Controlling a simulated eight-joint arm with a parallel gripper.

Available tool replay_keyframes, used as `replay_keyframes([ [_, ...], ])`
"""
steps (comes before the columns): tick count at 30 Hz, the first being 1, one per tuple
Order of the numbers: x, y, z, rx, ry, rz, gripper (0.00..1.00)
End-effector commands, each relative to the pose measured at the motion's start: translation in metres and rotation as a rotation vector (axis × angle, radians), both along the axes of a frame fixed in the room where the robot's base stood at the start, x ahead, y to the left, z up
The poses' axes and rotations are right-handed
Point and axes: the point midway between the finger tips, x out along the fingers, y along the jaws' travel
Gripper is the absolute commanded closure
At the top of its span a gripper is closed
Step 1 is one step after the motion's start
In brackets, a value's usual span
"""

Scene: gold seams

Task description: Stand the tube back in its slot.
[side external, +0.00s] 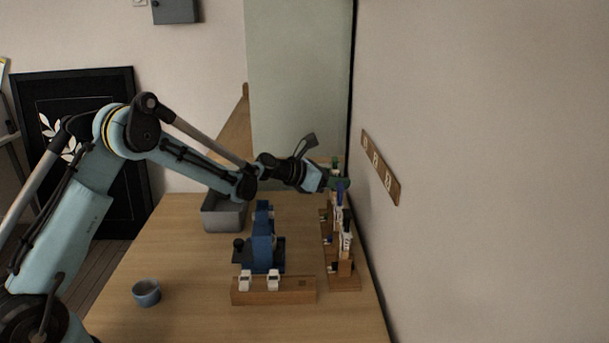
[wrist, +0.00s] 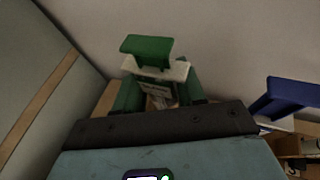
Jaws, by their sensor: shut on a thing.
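The green-capped tube (wrist: 150,49) with a white collar and pale label sits between my gripper's (wrist: 158,92) dark green fingers, which are shut on it. In the side external view the tube's green top (side external: 336,163) shows just above my gripper (side external: 340,184), at the far end of a wooden rack (side external: 343,283) along the right wall. The tube's lower end is hidden, so I cannot tell whether it is in a slot. A blue-capped tube (wrist: 290,92) stands to the right in the wrist view, close to my gripper. A white labelled tube (side external: 346,241) stands nearer in the rack.
A blue instrument (side external: 263,242) stands left of the rack, with a grey bin (side external: 223,218) behind it. A wooden block (side external: 290,296) with two white pieces lies in front. A blue cup (side external: 146,294) is at front left. The right wall is close beside the rack.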

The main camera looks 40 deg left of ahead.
Motion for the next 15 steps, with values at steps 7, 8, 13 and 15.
replay_keyframes([
  [7,0.0001,0.0001,-0.0014,0.000,0.000,0.000,0.96],
  [8,0.0001,0.0001,-0.0020,0.000,0.000,0.000,0.96],
  [13,0.0002,0.0001,-0.0041,0.000,0.000,0.000,0.96],
  [15,0.0002,0.0001,-0.0041,0.000,0.000,0.000,0.96],
])
